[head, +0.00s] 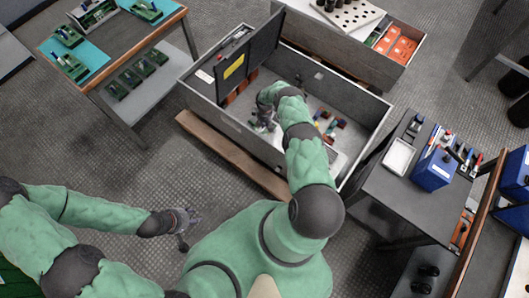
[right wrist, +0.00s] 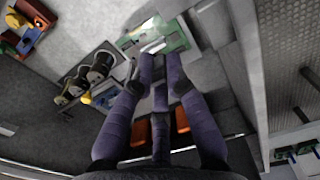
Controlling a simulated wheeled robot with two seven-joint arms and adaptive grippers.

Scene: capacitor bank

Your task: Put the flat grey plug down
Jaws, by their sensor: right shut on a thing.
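My right gripper (head: 265,118) is inside the open grey cabinet (head: 232,123), near its left inner side. Just beyond the fingertips is a green and pale part (right wrist: 158,38) inside the cabinet. My left gripper (head: 183,225) is outside the cabinet, low over the floor, with its fingers apart and empty.
Colored parts (head: 331,126) sit on the cabinet floor right of my right gripper; dark round parts (right wrist: 92,72) and orange blocks (right wrist: 158,130) are close to the fingers. A side table (head: 385,185) with a white tray (head: 398,157) and blue box (head: 432,170) stands at right.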

